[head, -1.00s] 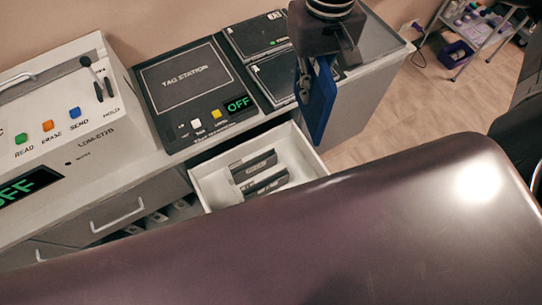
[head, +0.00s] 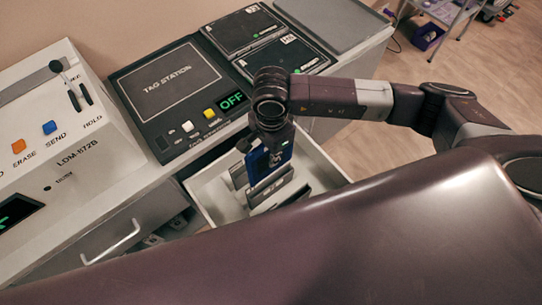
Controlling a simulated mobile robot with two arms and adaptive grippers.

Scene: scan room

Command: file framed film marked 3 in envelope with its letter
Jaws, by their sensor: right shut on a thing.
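My right gripper (head: 270,141) points down over the open drawer and is shut on a blue flat panel (head: 257,163). The panel hangs upright, with its lower part down among the drawer's contents. A pale mark shows on its face, but I cannot read it as a 3. In the white drawer (head: 205,192) stand dark flat cases (head: 270,189) with light label strips. The panel is close to these cases; whether it touches them I cannot tell. No envelope or letter can be made out for certain. My left gripper is not in view.
The tag station (head: 172,83) reads OFF on the counter behind the drawer. Two dark labelled plates (head: 243,29) lie to its right. A white console (head: 50,125) with coloured buttons stands left. A closed drawer handle (head: 112,243) shows below it. A trolley (head: 450,15) is far right.

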